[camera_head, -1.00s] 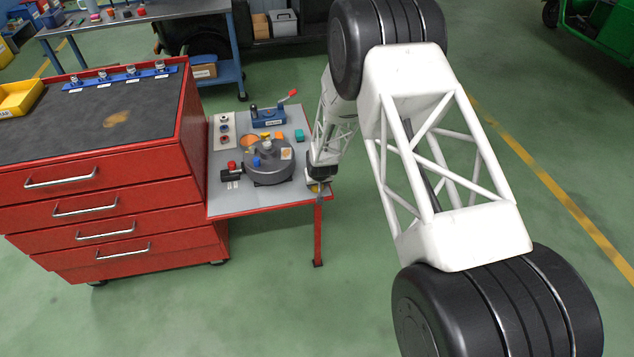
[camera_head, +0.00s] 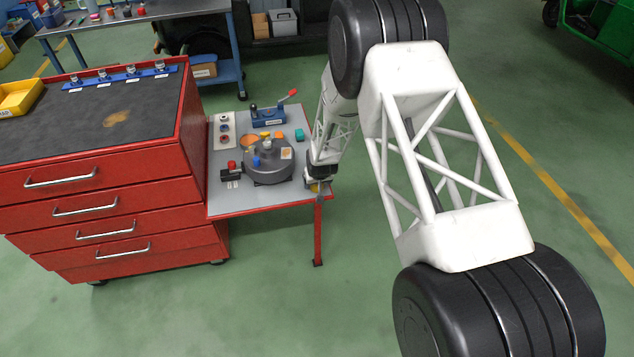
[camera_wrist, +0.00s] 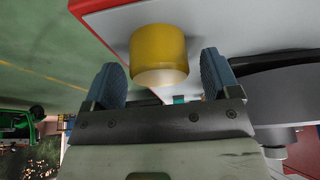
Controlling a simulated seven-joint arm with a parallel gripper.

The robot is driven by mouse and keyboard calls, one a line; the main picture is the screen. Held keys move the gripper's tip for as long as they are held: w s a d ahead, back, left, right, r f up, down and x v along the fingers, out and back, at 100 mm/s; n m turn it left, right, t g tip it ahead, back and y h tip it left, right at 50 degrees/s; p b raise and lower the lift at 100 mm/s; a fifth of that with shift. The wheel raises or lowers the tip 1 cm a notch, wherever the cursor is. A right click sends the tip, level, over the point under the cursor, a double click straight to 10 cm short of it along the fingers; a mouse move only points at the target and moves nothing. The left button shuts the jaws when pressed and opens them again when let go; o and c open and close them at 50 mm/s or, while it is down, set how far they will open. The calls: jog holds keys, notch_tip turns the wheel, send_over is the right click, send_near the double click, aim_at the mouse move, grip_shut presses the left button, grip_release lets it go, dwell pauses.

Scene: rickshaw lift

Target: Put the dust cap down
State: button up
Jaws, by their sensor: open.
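A yellow cylindrical cap (camera_wrist: 159,53), which I take as the dust cap, sits on the grey top of the side table (camera_wrist: 115,22) close to its red edge. In the wrist view my gripper (camera_wrist: 160,74) is open, with one blue-grey finger on each side of the cap. Gaps show between the cap and both fingers. In the head view my gripper (camera_head: 319,185) is low at the table's right front corner. Only a small yellow patch of the cap (camera_head: 314,188) shows there, the rest being hidden.
A round grey housing (camera_head: 270,164) with small coloured parts stands left of my gripper. A blue fixture with a red-tipped lever (camera_head: 268,116) is behind it. A red drawer cabinet (camera_head: 110,190) adjoins the table on the left. The table's front strip is clear.

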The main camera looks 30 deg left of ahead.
jog(key=v, duration=1.1)
jog(key=shift+r, duration=0.3)
jog(key=shift+s+d, duration=0.1)
jog(key=shift+r, duration=0.1)
dwell(0.7)
jog(key=w+d+r+m, duration=0.2)
jog(key=w+d+r, duration=0.1)
jog(key=d+r, duration=1.4)
jog(key=s+d+r+m+h, duration=0.1)
jog(key=s+d+r, duration=0.2)
jog(key=d+r, duration=0.5)
jog(key=s+d+r+m+h, duration=0.1)
jog(key=s+d+r, duration=0.2)
jog(key=d+r, duration=0.5)
jog(key=s+d+r+m, duration=0.1)
jog(key=s+d+r, duration=0.2)
jog(key=s+d, duration=0.45)
jog(key=s+d+r+m, duration=0.1)
jog(key=s+d+r, duration=0.25)
jog(key=d, duration=0.65)
jog(key=s+d+m, duration=0.1)
jog(key=s+d, duration=0.4)
jog(key=s, duration=0.4)
jog(key=s+d+r+m+h, duration=0.1)
jog(key=s+d+m, duration=0.1)
jog(key=s+d, duration=0.4)
jog(key=s, duration=0.4)
jog(key=shift+r+g, duration=0.2)
jog(key=shift+g, duration=0.1)
